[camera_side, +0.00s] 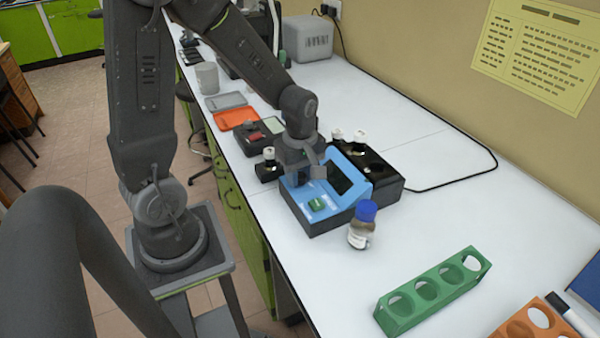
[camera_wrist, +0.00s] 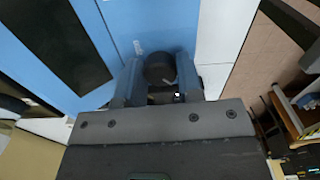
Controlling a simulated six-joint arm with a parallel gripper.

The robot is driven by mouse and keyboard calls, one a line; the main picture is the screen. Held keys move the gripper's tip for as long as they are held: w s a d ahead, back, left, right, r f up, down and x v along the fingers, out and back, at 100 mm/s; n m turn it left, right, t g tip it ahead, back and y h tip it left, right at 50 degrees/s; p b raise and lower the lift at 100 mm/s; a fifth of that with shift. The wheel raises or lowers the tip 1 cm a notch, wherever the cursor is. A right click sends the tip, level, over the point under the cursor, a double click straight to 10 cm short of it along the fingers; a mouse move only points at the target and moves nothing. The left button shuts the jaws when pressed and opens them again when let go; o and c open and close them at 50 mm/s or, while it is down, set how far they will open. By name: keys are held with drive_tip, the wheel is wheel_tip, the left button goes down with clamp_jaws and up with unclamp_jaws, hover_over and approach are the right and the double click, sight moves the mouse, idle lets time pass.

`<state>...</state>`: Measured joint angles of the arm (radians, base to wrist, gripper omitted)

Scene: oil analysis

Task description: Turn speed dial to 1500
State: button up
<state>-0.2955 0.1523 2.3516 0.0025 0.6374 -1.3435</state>
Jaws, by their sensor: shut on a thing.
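The blue instrument (camera_side: 338,199) stands on the white bench, with a dark screen (camera_side: 341,177) and a green button (camera_side: 317,204) on its sloped front. My gripper (camera_side: 305,172) is down at the left part of its front panel. In the wrist view, my gripper (camera_wrist: 158,85) is shut around a dark round dial (camera_wrist: 160,68) on the blue panel. The blue face and the dark screen (camera_wrist: 50,35) fill the left of that view. The dial's setting cannot be read, and in the side view my gripper hides the dial.
A blue-capped bottle (camera_side: 362,226) stands close to the instrument's right front corner. A black block (camera_side: 385,178) with white-capped bottles is behind it. A green rack (camera_side: 430,292) and an orange rack (camera_side: 530,322) are at the front right. The bench at the back right is mostly clear.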

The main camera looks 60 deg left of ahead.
drive_tip(key=m, duration=0.7)
drive_tip(key=shift+m, duration=0.4)
drive_tip(key=m, duration=0.7)
drive_tip(key=shift+s, duration=0.1)
drive_tip(key=m, duration=0.5)
drive_tip(key=shift+a+m, duration=0.1)
drive_tip(key=shift+m, duration=0.3)
drive_tip(key=m, duration=0.5)
drive_tip(key=o, duration=0.9)
